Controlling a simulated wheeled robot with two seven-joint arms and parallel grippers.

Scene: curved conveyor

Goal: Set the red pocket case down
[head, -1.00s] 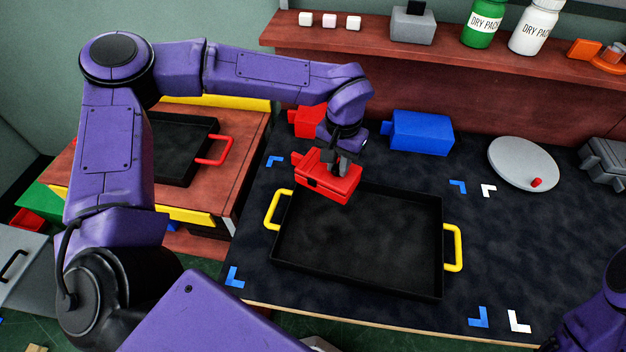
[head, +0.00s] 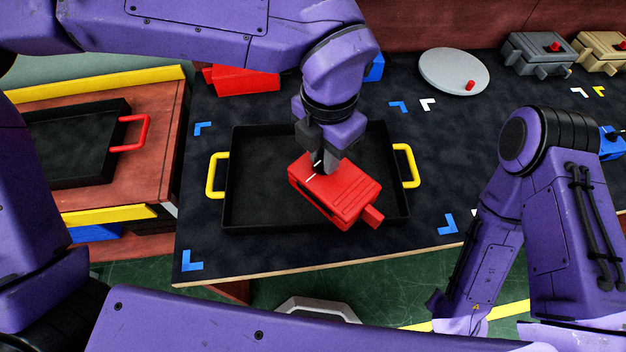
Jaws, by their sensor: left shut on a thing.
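The red pocket case (head: 345,198) is a boxy red piece with a ribbed top and a small tab at its lower right. My left gripper (head: 322,163) is shut on its upper left edge and holds it from above, turned at an angle. The case is over the right half of the black tray (head: 262,220) with yellow handles, covering part of its near wall. I cannot tell whether it touches the tray floor. My right arm shows at the right, but its gripper is not in view.
Another red case (head: 245,80) lies behind the tray; a blue case (head: 375,68) is mostly hidden by my left arm. A grey round plate (head: 453,70) lies at the back right. A second black tray (head: 75,150) with a red handle is at the left. The tray's left half is empty.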

